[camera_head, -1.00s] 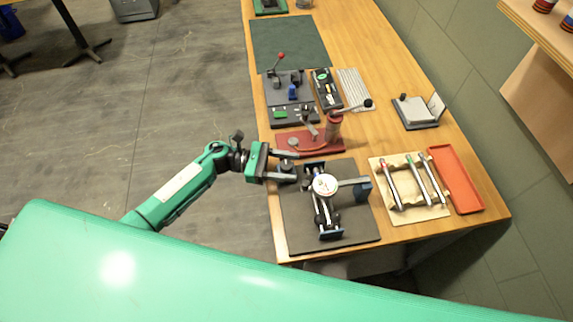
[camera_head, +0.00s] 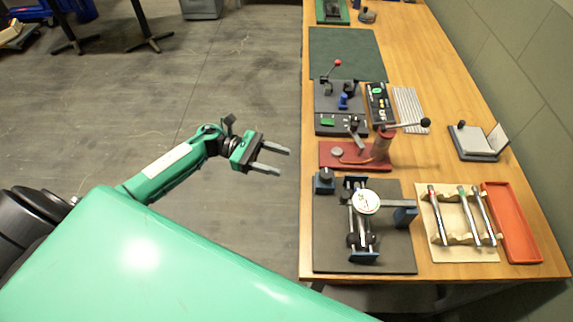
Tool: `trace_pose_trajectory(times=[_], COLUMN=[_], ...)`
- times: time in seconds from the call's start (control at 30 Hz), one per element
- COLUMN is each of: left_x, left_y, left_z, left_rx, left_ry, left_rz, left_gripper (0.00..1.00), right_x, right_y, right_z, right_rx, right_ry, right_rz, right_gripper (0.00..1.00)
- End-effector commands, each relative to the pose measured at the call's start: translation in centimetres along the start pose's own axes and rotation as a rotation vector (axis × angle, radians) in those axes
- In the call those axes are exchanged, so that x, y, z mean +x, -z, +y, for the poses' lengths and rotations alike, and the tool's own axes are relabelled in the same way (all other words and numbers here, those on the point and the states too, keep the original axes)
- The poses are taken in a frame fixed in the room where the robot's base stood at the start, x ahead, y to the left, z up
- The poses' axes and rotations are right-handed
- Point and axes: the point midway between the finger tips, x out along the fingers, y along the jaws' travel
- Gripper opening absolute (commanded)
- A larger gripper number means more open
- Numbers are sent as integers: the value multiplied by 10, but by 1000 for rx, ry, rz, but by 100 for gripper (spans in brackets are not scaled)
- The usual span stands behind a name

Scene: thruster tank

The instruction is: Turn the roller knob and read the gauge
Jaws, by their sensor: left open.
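The gauge (camera_head: 366,201) has a round white dial and sits over a roller fixture on a dark base plate (camera_head: 334,245) at the table's near end. Its reading is too small to make out. A dark knob (camera_head: 324,180) stands at the plate's back left corner, beside the rollers (camera_head: 361,226). My left gripper (camera_head: 283,160) is open and empty, over the floor left of the table and apart from the knob. My right gripper is not in view.
A red stand with a lever (camera_head: 350,155) is behind the plate. Wooden racks with metal rods (camera_head: 458,245) and an orange tray (camera_head: 513,222) lie to the right. A green mat (camera_head: 345,50) is farther back.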

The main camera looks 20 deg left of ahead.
Motion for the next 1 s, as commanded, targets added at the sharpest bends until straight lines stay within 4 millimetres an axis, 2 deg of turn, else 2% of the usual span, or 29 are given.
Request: trace_pose_trajectory(times=[0.37,0.77,0.87,1.0], left_x=[0,8,10,23], left_y=[0,-1,-2,-4], left_z=[-4,-43,-45,-40], left_rx=[1,0,0,0], left_ry=[-20,-293,-318,-322], left_rz=[-3,-4,-1,-3], left_gripper=[53,53,53,53], right_x=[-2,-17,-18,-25], right_y=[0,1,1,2], right_z=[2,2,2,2], right_rx=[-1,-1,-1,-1], right_ry=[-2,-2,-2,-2], right_rz=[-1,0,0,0], right_gripper=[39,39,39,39])
